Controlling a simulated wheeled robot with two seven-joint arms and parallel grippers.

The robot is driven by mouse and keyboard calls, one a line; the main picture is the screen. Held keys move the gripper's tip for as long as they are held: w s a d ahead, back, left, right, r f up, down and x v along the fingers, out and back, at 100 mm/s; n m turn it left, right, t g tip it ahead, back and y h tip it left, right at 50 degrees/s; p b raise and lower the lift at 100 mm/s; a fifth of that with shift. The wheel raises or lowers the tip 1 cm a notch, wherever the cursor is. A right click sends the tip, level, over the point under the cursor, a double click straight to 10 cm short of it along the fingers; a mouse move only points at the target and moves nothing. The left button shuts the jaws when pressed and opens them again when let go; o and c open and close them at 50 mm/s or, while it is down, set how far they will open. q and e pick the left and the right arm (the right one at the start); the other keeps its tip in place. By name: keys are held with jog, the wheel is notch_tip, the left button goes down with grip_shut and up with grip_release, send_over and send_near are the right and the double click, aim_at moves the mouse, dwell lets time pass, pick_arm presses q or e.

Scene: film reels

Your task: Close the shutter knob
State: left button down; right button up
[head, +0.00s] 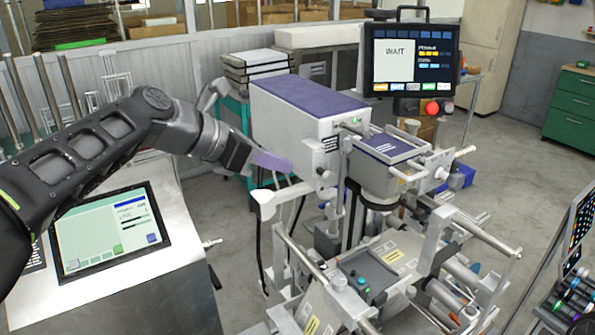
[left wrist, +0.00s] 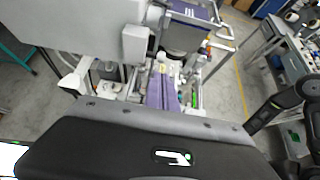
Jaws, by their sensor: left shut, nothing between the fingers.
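A large grey machine with a purple top (head: 305,105) stands in the middle of the head view. A smaller lamp-house unit with a purple top plate (head: 390,147) is attached on its right, with rods and small round knobs around it. I cannot tell for sure which of these is the shutter knob. My left gripper (head: 285,165) is shut and empty, its purple fingers pointing right, in front of the machine's lower left side. In the left wrist view the purple fingers (left wrist: 160,90) lie together below the grey housing.
A monitor reading WAIT (head: 410,60) stands behind the machine, with a red button below. A control panel screen (head: 110,235) lies at the lower left. Rods and rollers (head: 470,240) stick out at the lower right. Open floor shows at the right.

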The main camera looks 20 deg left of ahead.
pick_arm(q)
jog(key=v, duration=0.4)
jog(key=shift+s+a+r, duration=0.1)
jog(key=shift+s+r, duration=0.05)
jog(key=shift+s, duration=0.05)
dwell(0.3)
